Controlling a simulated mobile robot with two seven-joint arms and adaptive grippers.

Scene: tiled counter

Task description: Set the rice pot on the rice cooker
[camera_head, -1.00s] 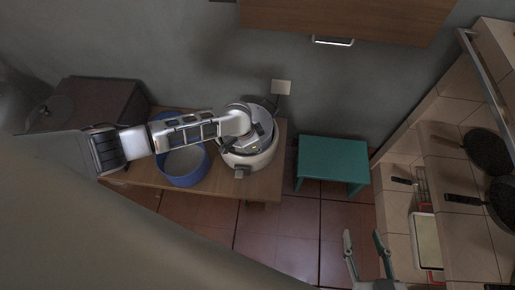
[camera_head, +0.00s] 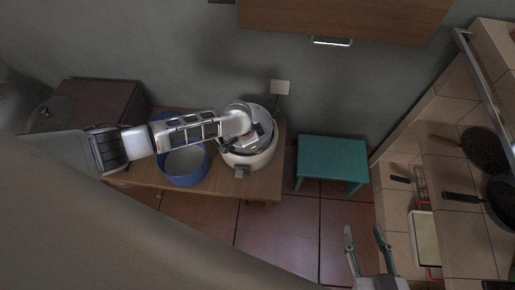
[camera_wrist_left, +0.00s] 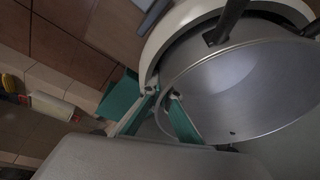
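The white rice cooker (camera_head: 252,160) stands on the right end of the wooden table. The metal rice pot (camera_wrist_left: 235,85) is large in the left wrist view, over the white ring of the cooker (camera_wrist_left: 152,50); I cannot tell whether it is fully seated. My left gripper (camera_wrist_left: 161,94) has its teal fingers either side of the pot's near rim, close together, and appears shut on it. In the head view my left wrist hides this contact. My right gripper (camera_head: 364,232) is open and empty, low over the floor at the bottom right.
A blue bucket (camera_head: 184,178) stands on the table (camera_head: 225,188) left of the cooker, under my left arm. A teal stool (camera_head: 332,158) stands right of the table. A tiled counter with black pans (camera_head: 484,148) is at the right. A wooden cabinet (camera_head: 345,18) hangs above.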

